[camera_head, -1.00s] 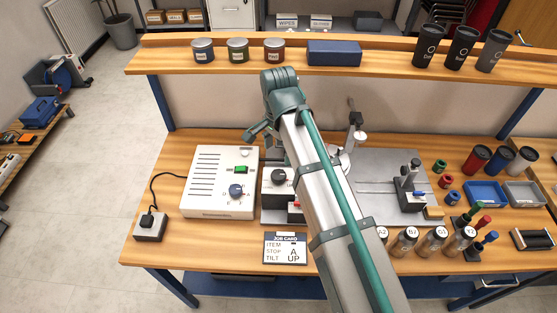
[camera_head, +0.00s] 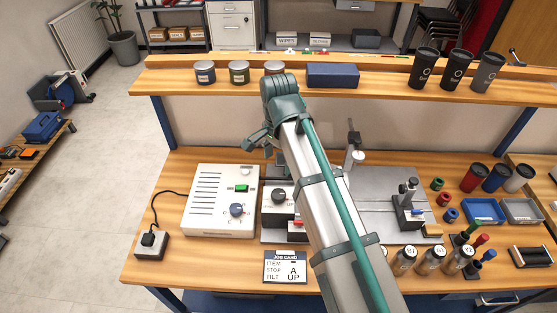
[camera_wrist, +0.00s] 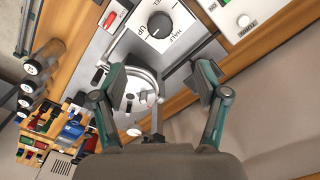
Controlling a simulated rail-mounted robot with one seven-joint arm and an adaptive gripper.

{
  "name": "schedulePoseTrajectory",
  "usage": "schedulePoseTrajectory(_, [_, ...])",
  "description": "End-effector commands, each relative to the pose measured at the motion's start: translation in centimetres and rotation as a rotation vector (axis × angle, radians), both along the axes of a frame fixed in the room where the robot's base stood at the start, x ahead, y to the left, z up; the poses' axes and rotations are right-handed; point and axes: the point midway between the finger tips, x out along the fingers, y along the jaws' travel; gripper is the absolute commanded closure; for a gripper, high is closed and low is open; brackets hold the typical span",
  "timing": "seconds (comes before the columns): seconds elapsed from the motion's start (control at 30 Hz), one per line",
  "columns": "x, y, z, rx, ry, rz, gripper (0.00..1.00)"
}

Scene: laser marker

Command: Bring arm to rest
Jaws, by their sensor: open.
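My gripper (camera_wrist: 158,92) is open in the wrist view, its two teal-jointed fingers apart with dark pads. Nothing is held between them. Beyond the fingers are a round metal chuck (camera_wrist: 138,88) and a dial box (camera_wrist: 160,27) with a black knob and the labels HALF and UP. In the head view my arm reaches from the bottom up over the bench, and the fingers are mostly hidden behind it. The dial box (camera_head: 278,196) and a red switch stand just left of the arm.
The white control unit (camera_head: 222,200) stands left on the bench (camera_head: 200,275), with a job card (camera_head: 285,267) in front. A shelf (camera_head: 200,87) with jars, a blue box (camera_head: 332,75) and black tumblers (camera_head: 424,68) runs behind. Labelled bottles (camera_head: 430,262) and coloured cups stand at right.

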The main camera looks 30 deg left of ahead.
Motion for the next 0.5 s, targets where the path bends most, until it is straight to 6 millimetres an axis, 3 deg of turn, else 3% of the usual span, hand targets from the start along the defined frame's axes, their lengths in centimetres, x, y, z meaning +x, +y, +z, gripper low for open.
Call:
schedulePoseTrajectory(0.3, [0.0,0.0,3.3,0.000,0.000,0.000,0.26])
schedulePoseTrajectory(0.5, [0.0,0.0,4.4,0.000,0.000,0.000,0.26])
